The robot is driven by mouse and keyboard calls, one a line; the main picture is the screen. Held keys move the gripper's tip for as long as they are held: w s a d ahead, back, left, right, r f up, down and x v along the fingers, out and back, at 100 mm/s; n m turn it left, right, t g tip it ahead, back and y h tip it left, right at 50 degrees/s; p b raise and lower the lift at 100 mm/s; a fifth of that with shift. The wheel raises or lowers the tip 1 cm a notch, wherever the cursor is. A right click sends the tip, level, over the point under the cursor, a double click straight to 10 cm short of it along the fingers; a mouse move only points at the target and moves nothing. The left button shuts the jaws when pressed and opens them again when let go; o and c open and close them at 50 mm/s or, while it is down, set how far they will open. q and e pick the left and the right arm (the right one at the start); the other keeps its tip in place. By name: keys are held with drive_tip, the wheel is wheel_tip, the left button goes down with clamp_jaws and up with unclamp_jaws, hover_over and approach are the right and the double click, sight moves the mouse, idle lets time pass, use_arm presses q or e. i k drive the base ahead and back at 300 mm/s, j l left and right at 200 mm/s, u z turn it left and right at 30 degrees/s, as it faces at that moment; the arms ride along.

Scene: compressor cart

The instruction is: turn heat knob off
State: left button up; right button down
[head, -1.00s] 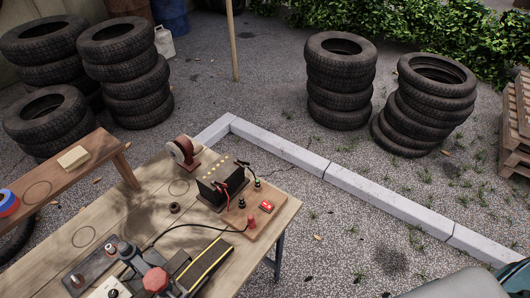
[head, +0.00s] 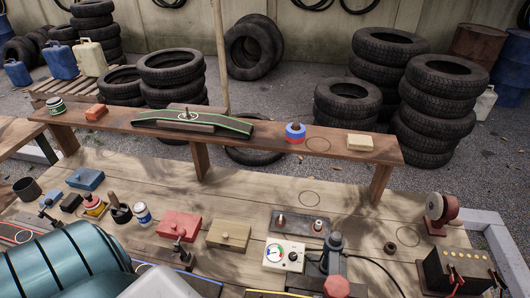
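A small white control box (head: 284,254) stands on the wooden workbench near the bottom middle of the head view. Its top carries a round coloured dial (head: 275,252) and a small dark knob (head: 294,256) to the right of it. The knob is too small for me to tell which way it points. Neither of my grippers is in view.
A dark clamp device with a red knob (head: 336,287) stands right of the box. A dark plate with two posts (head: 301,225) lies behind it. A wooden block (head: 228,236) is left, a black battery (head: 457,272) right. A raised shelf (head: 270,143) spans the back.

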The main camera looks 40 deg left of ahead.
sight(293, 256)
drive_tip(key=j+u, duration=0.15)
drive_tip(key=u, duration=0.75)
drive_tip(key=k+l, duration=0.3)
